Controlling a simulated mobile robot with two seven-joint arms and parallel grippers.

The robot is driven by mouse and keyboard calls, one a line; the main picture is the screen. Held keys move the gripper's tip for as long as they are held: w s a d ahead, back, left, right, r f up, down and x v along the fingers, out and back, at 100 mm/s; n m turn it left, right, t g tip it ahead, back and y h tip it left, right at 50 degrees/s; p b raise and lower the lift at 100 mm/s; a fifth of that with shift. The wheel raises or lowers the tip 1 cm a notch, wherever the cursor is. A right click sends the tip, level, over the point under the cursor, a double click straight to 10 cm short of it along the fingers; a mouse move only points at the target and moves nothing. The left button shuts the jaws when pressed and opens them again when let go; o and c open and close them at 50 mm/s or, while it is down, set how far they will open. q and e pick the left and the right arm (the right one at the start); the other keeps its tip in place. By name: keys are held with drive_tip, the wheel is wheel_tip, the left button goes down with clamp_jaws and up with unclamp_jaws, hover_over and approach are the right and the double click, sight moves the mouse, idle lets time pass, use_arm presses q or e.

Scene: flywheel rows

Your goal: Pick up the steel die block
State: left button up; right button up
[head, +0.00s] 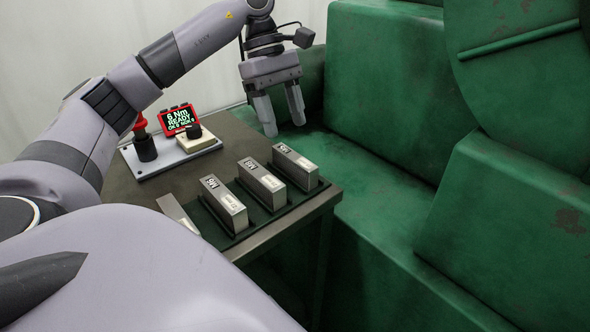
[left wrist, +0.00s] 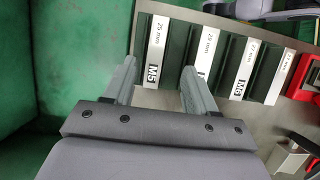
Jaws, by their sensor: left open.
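Several steel die blocks stand in a row on a dark rack (head: 248,232) on the table. The far-right block (head: 296,167) lies nearest my left gripper; next to it are a second block (head: 262,184) and a third block (head: 223,203). A fourth block (head: 175,211) is partly hidden by my arm. My left gripper (head: 284,125) is open and empty, above and behind the row's far-right end. In the left wrist view, the end block marked M5 (left wrist: 155,50) shows beyond and between the open fingers (left wrist: 158,68), apart from them. A finger partly covers the neighbouring block's label. My right gripper is out of view.
Large green machine bodies (head: 385,90) stand close on the right and behind.

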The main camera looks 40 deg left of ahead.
sight(294, 155)
use_arm(q)
drive_tip(key=shift+w+a+f, duration=0.15)
drive_tip(key=shift+f, duration=0.55)
drive_tip(key=shift+b+x, duration=0.4)
drive_tip(key=shift+x, duration=2.8)
drive_tip(key=shift+w+f, duration=0.15)
drive_tip(key=shift+f, duration=0.1)
clamp_jaws()
drive_tip(key=shift+r, duration=0.1)
